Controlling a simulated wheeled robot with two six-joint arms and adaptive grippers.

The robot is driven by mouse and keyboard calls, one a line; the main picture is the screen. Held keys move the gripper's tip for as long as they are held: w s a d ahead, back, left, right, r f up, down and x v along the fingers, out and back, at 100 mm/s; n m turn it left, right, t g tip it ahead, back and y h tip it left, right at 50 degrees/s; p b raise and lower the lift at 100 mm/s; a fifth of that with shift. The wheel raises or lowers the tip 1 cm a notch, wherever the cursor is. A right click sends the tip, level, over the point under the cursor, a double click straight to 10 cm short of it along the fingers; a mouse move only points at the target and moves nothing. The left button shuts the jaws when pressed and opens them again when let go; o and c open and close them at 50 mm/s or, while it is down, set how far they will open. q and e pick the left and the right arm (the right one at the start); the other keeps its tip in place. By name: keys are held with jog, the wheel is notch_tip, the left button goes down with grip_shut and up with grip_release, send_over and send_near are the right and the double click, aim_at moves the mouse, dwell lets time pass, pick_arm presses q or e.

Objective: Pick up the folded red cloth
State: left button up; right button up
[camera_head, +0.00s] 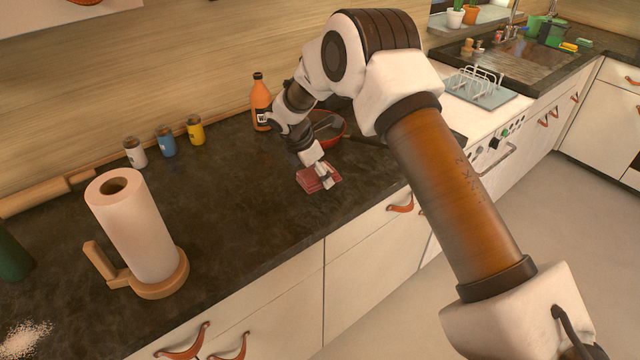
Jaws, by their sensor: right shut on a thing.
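The folded red cloth (309,182) lies on the dark countertop, near its front edge and in front of the red pan. My right gripper (326,180) comes down on the cloth from above and is shut on it. The fingers cover part of the cloth's right side. I cannot tell whether the cloth is lifted off the counter. My left gripper is not in view.
A red pan (334,137) stands just behind my right gripper, partly hidden by it. An orange bottle (261,100) stands behind. A paper towel roll (134,228) on a wooden holder stands at left, with three small jars (167,141) behind it. The counter (235,195) between is clear.

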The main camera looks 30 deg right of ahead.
jog(key=s+a+b, duration=0.1)
jog(key=s+a, duration=0.1)
jog(key=a, duration=0.2)
jog(key=s+a, duration=0.3)
jog(key=a, duration=0.1)
jog(key=s+a+r+b, duration=0.1)
jog(key=s+a, duration=0.1)
jog(key=a, duration=0.2)
jog(key=shift+s+a+r+b, duration=0.1)
jog(key=shift+s+a+b, duration=0.25)
jog(key=shift+s, duration=0.05)
jog(key=shift+s+a, duration=0.2)
jog(key=shift+a, duration=0.1)
